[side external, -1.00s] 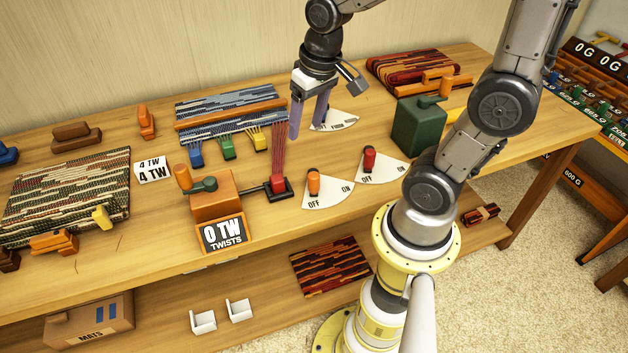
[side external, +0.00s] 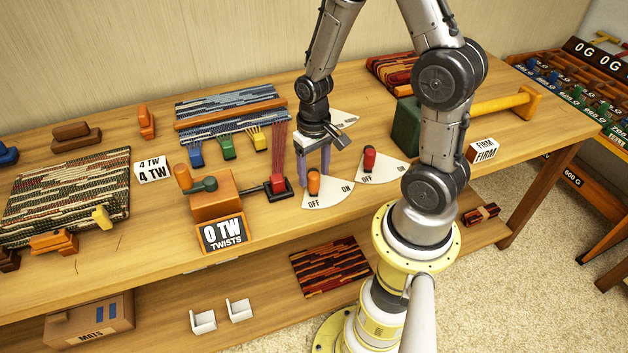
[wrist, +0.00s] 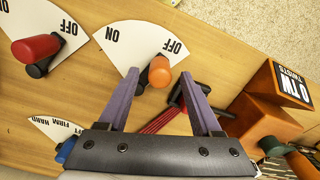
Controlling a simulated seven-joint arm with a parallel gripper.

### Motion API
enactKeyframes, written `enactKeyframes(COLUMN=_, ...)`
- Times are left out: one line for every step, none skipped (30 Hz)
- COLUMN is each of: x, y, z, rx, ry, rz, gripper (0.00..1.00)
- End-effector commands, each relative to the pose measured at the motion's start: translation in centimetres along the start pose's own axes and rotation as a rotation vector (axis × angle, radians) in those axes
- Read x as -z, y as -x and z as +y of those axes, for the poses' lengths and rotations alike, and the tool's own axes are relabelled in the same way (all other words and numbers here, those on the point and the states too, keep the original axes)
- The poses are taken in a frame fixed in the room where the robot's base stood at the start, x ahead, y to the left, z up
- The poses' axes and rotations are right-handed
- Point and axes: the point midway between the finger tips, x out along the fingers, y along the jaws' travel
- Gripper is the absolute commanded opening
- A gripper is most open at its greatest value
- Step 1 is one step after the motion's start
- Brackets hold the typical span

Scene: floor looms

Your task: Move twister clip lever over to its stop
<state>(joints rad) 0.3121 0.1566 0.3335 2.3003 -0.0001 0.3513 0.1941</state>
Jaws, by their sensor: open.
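The lever with the orange knob (side external: 313,182) stands on a white OFF/ON plate (side external: 330,196) beside the orange twister box (side external: 212,203). Its knob is on the OFF side. My gripper (side external: 314,177) is open, pointing down right at this knob, one finger toward each side. In the wrist view the orange knob (wrist: 160,73) shows between the fingertips, with no clear contact. A red-knobbed lever (side external: 369,158) stands on a similar plate to the right, also near OFF. No label in view tells which lever is the twister clip's.
The red clip block (side external: 277,187) with red yarn lies close left of my gripper. The twist sign (side external: 222,233) reads 0 TW; a card (side external: 153,170) reads 4 TW. A green block (side external: 406,128) and a FIRM card (side external: 482,151) are to the right.

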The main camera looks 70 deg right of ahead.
Motion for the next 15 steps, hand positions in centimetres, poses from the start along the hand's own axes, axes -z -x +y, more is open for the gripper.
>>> enactKeyframes(x=-0.2, y=-0.9, z=0.0, rx=-0.001, ry=0.000, rz=-0.007, gripper=0.66)
enactKeyframes(x=-0.2, y=-1.3, z=0.0, rx=-0.001, ry=0.000, rz=-0.006, gripper=0.66)
enactKeyframes(x=-0.1, y=-1.8, z=0.0, rx=-0.001, ry=0.000, rz=-0.005, gripper=0.66)
enactKeyframes(x=-0.1, y=-2.1, z=0.0, rx=-0.001, ry=0.000, rz=-0.004, gripper=0.66)
enactKeyframes(x=-0.1, y=-2.4, z=0.0, rx=-0.001, ry=0.000, rz=-0.004, gripper=0.66)
enactKeyframes(x=-0.1, y=-2.8, z=0.0, rx=-0.001, ry=0.000, rz=-0.004, gripper=0.66)
enactKeyframes(x=-0.1, y=-3.0, z=0.0, rx=0.000, ry=0.000, rz=-0.003, gripper=0.66)
enactKeyframes(x=-0.1, y=-3.1, z=0.0, rx=0.000, ry=0.000, rz=-0.002, gripper=0.66)
enactKeyframes(x=-0.1, y=-3.3, z=0.0, rx=0.000, ry=0.000, rz=-0.002, gripper=0.66)
enactKeyframes(x=-0.1, y=-3.4, z=0.0, rx=0.000, ry=0.000, rz=-0.001, gripper=0.66)
enactKeyframes(x=0.0, y=-3.4, z=0.0, rx=0.000, ry=0.000, rz=0.000, gripper=0.66)
enactKeyframes(x=0.0, y=-3.5, z=0.0, rx=0.000, ry=0.000, rz=0.000, gripper=0.66)
enactKeyframes(x=0.0, y=-3.5, z=0.0, rx=0.000, ry=0.000, rz=0.000, gripper=0.66)
enactKeyframes(x=0.0, y=-3.5, z=0.0, rx=0.000, ry=0.000, rz=0.001, gripper=0.66)
enactKeyframes(x=0.0, y=-3.5, z=0.0, rx=0.000, ry=0.000, rz=0.001, gripper=0.66)
